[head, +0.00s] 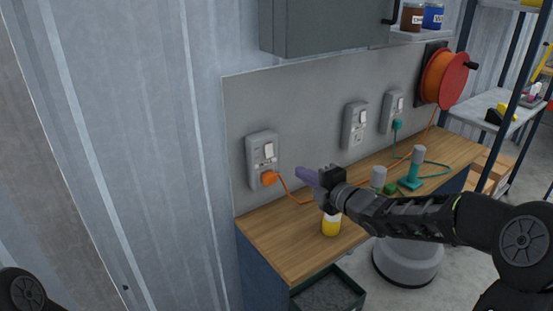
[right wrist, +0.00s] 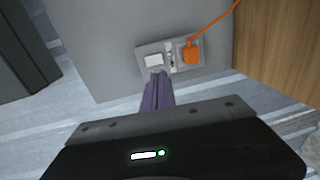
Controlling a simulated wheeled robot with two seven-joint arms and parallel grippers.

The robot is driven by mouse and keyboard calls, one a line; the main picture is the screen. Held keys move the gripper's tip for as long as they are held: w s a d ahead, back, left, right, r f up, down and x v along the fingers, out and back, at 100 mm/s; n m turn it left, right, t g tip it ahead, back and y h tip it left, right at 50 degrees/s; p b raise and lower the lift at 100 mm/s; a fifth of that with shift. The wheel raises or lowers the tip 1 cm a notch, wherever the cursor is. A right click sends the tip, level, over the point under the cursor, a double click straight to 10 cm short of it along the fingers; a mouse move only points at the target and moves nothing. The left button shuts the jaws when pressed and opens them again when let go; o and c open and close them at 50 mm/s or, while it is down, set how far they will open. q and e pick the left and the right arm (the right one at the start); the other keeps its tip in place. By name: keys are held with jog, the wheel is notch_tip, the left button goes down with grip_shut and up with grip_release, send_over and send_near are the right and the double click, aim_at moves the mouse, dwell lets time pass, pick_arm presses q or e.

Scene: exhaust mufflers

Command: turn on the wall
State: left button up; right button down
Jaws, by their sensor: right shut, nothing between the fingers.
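A grey wall socket box (head: 262,160) with a white rocker switch (head: 268,150) is on the grey wall panel at the left. An orange plug (head: 268,178) sits in its lower part. My right gripper (head: 300,173) has purple fingers, shut and empty, pointing at this box from its right, with a gap in the head view. In the right wrist view the fingertips (right wrist: 157,78) appear just below the white switch (right wrist: 154,60), beside the orange plug (right wrist: 192,53). I cannot tell the switch's on or off position. My left gripper is out of view.
Two more wall sockets (head: 355,125) (head: 392,112) are farther right, one with a teal plug (head: 397,125). A yellow bottle (head: 331,226) stands under my right gripper on the wooden bench (head: 280,240). An orange cable reel (head: 440,77) and a grey cabinet (head: 325,25) are on the wall.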

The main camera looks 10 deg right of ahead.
aim_at(270, 156)
jog(key=p+x, duration=0.2)
jog(key=x, duration=1)
jog(key=shift+p, duration=0.35)
jog(key=shift+w+a, duration=0.1)
jog(key=shift+w, duration=0.05)
jog(key=shift+w+f+b, duration=0.1)
jog(key=shift+w+b, duration=0.05)
jog(key=shift+b, duration=1)
